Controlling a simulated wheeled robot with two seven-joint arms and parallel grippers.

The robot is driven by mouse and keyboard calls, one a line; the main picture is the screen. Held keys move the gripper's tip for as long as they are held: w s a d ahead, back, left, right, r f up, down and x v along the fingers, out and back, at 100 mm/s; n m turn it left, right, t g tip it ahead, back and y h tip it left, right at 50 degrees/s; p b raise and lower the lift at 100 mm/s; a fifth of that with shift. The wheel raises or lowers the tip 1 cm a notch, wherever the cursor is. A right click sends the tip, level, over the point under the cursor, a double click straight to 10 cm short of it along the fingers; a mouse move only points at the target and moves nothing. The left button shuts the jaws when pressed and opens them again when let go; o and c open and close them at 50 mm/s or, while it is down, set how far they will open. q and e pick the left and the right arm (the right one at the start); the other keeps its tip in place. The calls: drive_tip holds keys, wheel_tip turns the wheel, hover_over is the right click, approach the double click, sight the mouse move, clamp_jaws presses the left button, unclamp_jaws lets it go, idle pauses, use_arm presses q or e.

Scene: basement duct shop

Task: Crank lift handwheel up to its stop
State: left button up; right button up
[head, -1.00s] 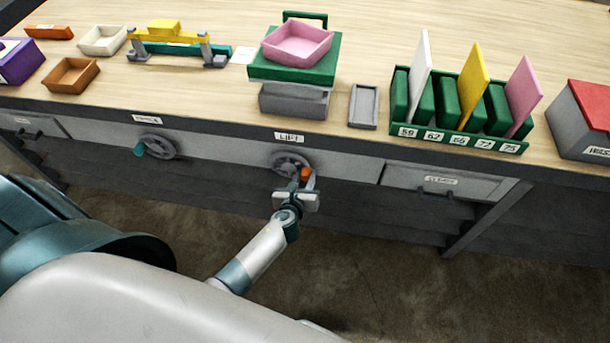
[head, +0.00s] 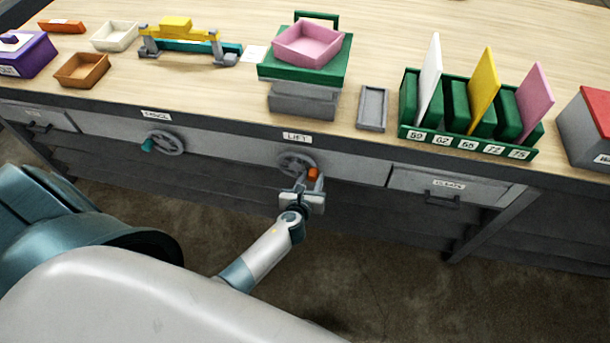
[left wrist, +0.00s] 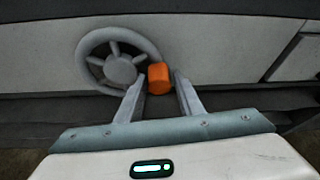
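The lift handwheel (head: 296,163) is a grey spoked wheel on the bench front, under the label LIFT (head: 297,138). Its orange crank knob (head: 313,174) is at the lower right of the rim. In the left wrist view the wheel (left wrist: 119,66) is left of centre, with the knob (left wrist: 159,78) between my fingertips. My left gripper (head: 310,182) reaches up from below, one finger on each side of the knob, and looks shut on it. The lift's green platform (head: 270,72) on its grey base carries a pink tray (head: 308,43). My right gripper is not in view.
Another handwheel (head: 165,143) with a teal knob is to the left. A drawer (head: 405,182) is to the right. The bench top holds a yellow and teal fixture (head: 180,46), a green rack (head: 408,133) with upright panels, and a small grey tray (head: 372,108).

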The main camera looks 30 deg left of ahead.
use_arm(q)
drive_tip(key=v, duration=1.7)
drive_tip(key=shift+d, duration=0.15)
drive_tip(key=s+f+n+g+h, duration=0.1)
drive_tip(key=s+f+n+g, duration=0.1)
drive_tip(key=s+f+n, duration=0.5)
drive_tip(key=s+f+n+g, duration=0.2)
drive_tip(key=s+f+g, duration=0.1)
drive_tip(key=f, duration=0.9)
drive_tip(key=s+f+n+g+h, duration=0.1)
drive_tip(key=s+f+n+g, duration=0.1)
drive_tip(key=s+f+n, duration=0.5)
drive_tip(key=s+a+f+n+g, duration=0.1)
drive_tip(key=s+f+n+g, duration=0.1)
drive_tip(key=s+f+n, duration=0.4)
drive_tip(key=s+a+f+n+g, duration=0.1)
drive_tip(key=s+f+n+g, duration=0.2)
drive_tip(key=s+f+n, duration=0.4)
drive_tip(key=s+f, duration=0.1)
drive_tip(key=s, duration=0.7)
drive_tip(key=shift+h, duration=0.4)
